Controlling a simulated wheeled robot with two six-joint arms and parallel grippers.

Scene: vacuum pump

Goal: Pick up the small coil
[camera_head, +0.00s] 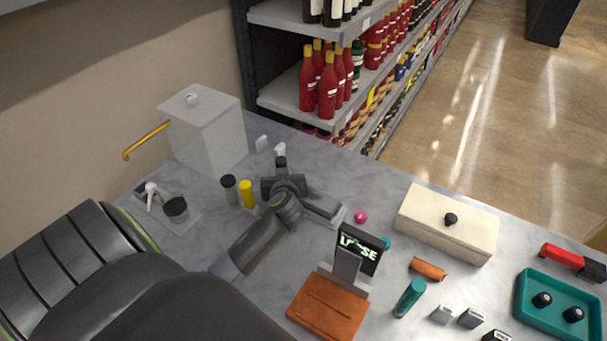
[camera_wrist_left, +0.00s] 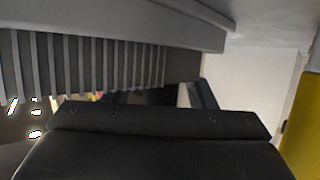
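I cannot pick out a small coil with certainty in either view. My left gripper (camera_head: 310,184) is over the middle of the grey table, reaching in from the lower left. Its fingers look spread wide apart with nothing visible between them. A small pink ball (camera_head: 360,217) lies just right of its right finger. A yellow cylinder (camera_head: 247,194) and a grey black-capped cylinder (camera_head: 229,188) stand close on its left. In the left wrist view the dark gripper body fills the lower part, and a yellow surface (camera_wrist_left: 305,125) shows at the right edge. My right gripper is not in view.
A cream box with a black knob (camera_head: 440,231), an orange block with a small screen (camera_head: 328,306), a teal tray (camera_head: 535,312) and several small parts occupy the right side. A pale translucent box (camera_head: 206,134) stands at the back left. Bottle shelves (camera_head: 300,96) rise behind the table.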

